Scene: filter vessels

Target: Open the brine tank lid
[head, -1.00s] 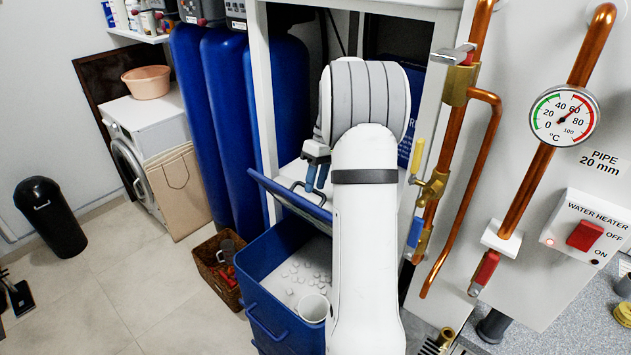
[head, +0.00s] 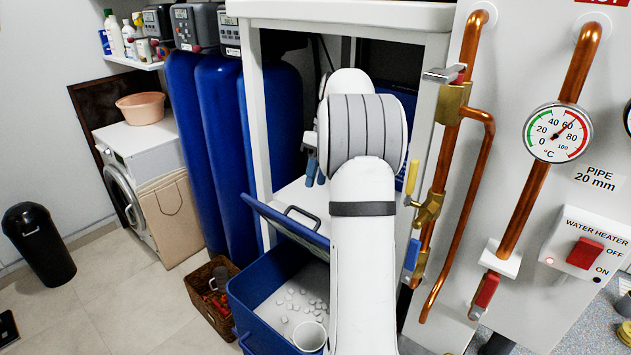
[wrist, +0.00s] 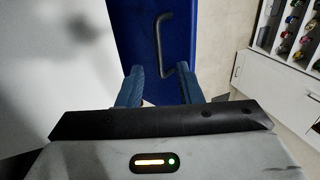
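The brine tank (head: 258,322) is a blue bin at the lower middle of the head view. Its blue lid (head: 270,217) is raised and tilted up along the tank's far side, with a dark handle (head: 302,214) near its upper edge. The tank's inside shows. My gripper (head: 315,172) is above the lid, partly hidden behind my arm. In the wrist view my gripper (wrist: 160,78) has its two blue fingers apart with nothing held between them. The lid (wrist: 190,30) and its handle (wrist: 159,45) lie beyond the fingertips, seemingly apart from them.
White salt pieces and a white cup (head: 309,336) are in the tank. Blue cylinders (head: 222,140) and a white frame (head: 257,110) stand behind. Copper pipes (head: 470,170) with valves are close on the right. A wicker basket (head: 205,300) is on the left, with open floor beyond.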

